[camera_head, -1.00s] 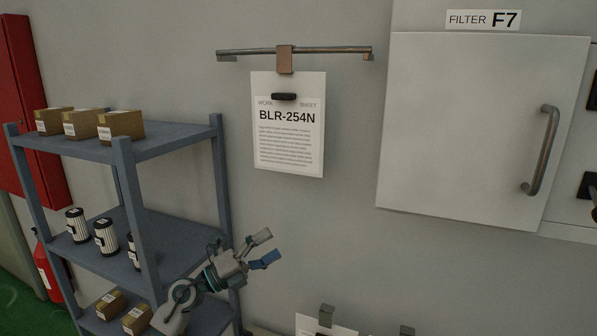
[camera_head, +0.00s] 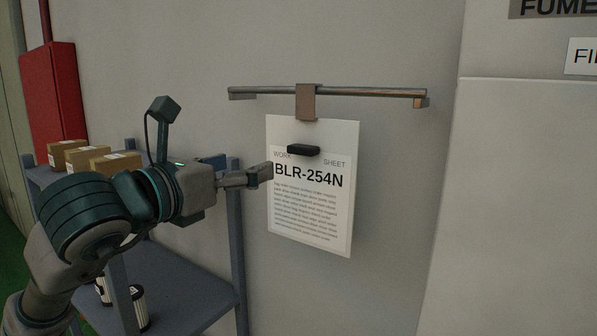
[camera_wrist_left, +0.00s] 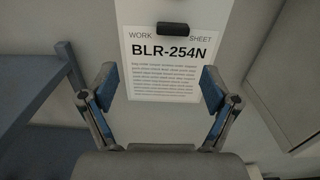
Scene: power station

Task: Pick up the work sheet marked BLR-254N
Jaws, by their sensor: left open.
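The white work sheet marked BLR-254N (camera_head: 312,215) hangs from a brown clip (camera_head: 307,102) on a metal rail (camera_head: 370,93) on the wall. A small black handle-like piece (camera_head: 303,150) sits on its upper part. My left gripper (camera_head: 262,172) is at the sheet's left edge in the head view. In the left wrist view, the sheet (camera_wrist_left: 165,90) is ahead between the two spread fingers (camera_wrist_left: 157,88), with the black piece (camera_wrist_left: 172,29) near the top. The gripper is open and empty. Whether a finger touches the sheet cannot be told. My right gripper is not in view.
A blue-grey shelf (camera_head: 190,290) with cardboard boxes (camera_head: 112,163) stands at the left, behind my left arm. A red cabinet (camera_head: 55,100) is at the far left. A pale cabinet (camera_head: 520,200) stands to the right. The wall right of the sheet is clear.

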